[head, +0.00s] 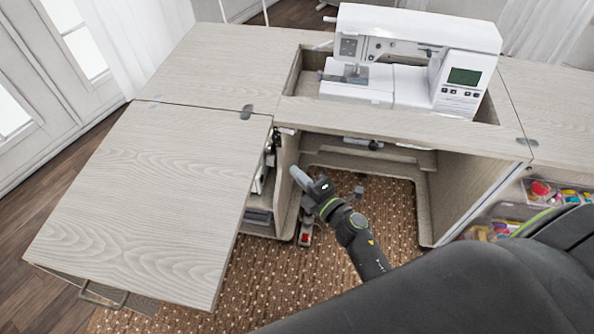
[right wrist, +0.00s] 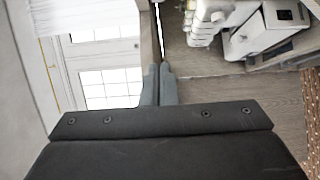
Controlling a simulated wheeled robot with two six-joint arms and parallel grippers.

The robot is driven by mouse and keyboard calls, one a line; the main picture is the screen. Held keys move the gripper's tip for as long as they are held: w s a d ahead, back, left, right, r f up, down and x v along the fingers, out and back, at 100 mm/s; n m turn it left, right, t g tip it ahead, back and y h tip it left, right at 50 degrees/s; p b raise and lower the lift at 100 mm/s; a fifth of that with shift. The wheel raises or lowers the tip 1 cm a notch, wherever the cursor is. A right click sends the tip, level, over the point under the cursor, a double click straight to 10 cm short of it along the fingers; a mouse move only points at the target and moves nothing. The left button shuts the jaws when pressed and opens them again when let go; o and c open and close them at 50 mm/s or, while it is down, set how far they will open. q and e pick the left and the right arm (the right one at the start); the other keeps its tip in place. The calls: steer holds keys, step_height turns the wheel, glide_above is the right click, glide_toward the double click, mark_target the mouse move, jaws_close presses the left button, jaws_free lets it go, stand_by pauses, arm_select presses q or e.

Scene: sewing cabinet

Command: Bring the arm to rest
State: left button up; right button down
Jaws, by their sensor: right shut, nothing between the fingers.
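My right arm reaches in from the lower right of the head view, over the carpet in front of the cabinet's knee opening. My right gripper (head: 298,176) is at the left side of that opening, in front of the left inner compartment. In the right wrist view its two grey fingers (right wrist: 159,70) are together with nothing between them. Whether the gripper touches the cabinet (head: 330,112) cannot be told. My left gripper is not in view.
A white sewing machine (head: 415,50) sits in the cabinet top's recess. A large wooden leaf (head: 150,200) lies open at the left. Bins of colourful items (head: 545,192) are at the right. Patterned carpet (head: 265,285) shows below. White machines (right wrist: 265,30) appear in the right wrist view.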

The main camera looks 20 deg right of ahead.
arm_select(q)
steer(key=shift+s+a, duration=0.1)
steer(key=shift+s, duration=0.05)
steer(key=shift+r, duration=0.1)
arm_select(e)
steer(key=shift+f, duration=0.1)
